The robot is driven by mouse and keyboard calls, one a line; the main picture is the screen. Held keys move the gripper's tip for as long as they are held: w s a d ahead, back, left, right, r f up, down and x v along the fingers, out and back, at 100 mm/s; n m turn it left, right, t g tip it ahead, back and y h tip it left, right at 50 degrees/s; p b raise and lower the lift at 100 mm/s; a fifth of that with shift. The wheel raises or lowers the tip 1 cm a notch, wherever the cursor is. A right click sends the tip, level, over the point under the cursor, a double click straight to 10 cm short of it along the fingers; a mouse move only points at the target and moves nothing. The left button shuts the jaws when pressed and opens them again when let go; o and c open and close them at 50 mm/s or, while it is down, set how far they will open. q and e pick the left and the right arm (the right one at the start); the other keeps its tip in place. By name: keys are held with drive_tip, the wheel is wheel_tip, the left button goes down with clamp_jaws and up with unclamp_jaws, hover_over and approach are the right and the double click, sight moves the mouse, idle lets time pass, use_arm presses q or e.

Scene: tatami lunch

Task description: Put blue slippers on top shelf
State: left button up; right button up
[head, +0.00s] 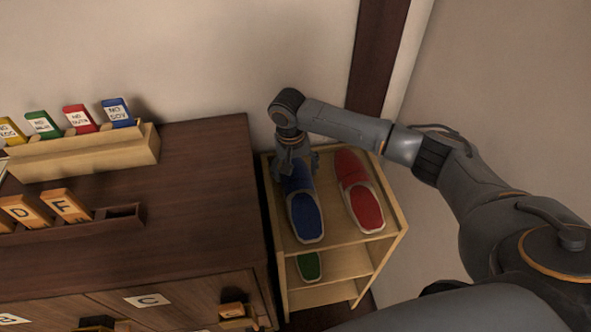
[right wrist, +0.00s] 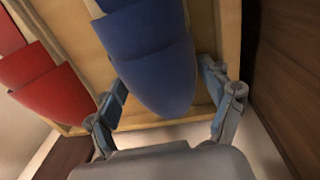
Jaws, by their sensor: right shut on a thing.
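The blue slippers (head: 305,217) are at the left side of the top shelf of a light wooden rack (head: 335,240), toes toward the wall and heels toward the front. My right gripper (head: 295,168) reaches down over their toe end and is shut on them. In the right wrist view the blue slippers (right wrist: 155,65) lie between my two fingers, one at each side. I cannot tell whether they rest fully on the board. My left gripper is not in view.
Red slippers (head: 361,200) stand right of the blue ones on the top shelf. A green slipper (head: 309,266) shows on the shelf below. A dark wooden cabinet (head: 200,190) with labelled tags stands close at the left; the wall is behind.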

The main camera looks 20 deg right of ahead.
drive_tip(key=o, duration=1.3)
drive_tip(key=r, duration=0.8)
drive_tip(key=a+r, duration=0.1)
drive_tip(key=r, duration=0.3)
drive_tip(key=shift+r, duration=0.1)
